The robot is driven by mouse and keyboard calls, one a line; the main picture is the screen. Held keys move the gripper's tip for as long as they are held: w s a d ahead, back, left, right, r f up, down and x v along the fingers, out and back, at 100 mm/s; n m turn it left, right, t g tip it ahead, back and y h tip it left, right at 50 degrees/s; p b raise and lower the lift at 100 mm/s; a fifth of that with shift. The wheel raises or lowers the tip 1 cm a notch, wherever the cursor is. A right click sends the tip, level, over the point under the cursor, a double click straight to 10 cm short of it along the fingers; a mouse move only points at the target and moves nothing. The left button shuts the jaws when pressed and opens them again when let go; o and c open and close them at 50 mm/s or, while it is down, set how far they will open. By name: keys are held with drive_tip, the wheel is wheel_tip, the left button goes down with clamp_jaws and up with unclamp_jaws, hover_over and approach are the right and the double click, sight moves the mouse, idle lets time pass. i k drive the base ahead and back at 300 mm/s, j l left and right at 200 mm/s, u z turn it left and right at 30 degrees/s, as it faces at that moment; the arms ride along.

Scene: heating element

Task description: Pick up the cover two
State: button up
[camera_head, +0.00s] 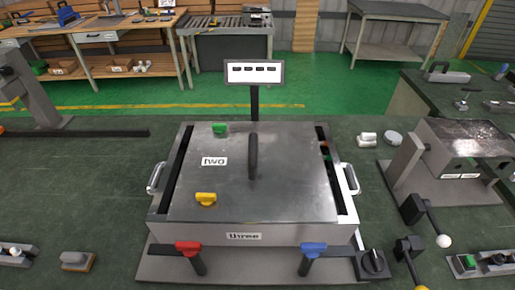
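Cover two (285,190) is a flat grey metal plate with a white label reading "two" (214,161). A black upright handle (253,157) stands near its middle. It lies flat on a metal box (190,232), whose front label reads "three" (243,237). Dark gaps show along the cover's left and right sides. A green knob (220,128) is at its back left and a yellow knob (206,198) at its front left. My gripper is not in view, and nothing is seen holding the handle.
Red (188,247) and blue (313,248) handles stand at the box's front. Side handles (156,178) flank it. A display on a post (254,72) rises behind. A metal device (468,145) and levers (425,215) stand to the right. The dark table (80,190) is largely clear on the left.

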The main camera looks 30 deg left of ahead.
sight(274, 172)
drive_tip(key=j+z, duration=0.1)
drive_tip(key=j, duration=0.95)
drive_tip(key=j+z, duration=0.1)
drive_tip(key=j, duration=0.9)
drive_tip(key=k+j+z, duration=0.15)
drive_tip(key=j, duration=2.1)
drive_tip(key=i+l, duration=0.15)
drive_tip(key=i, duration=0.15)
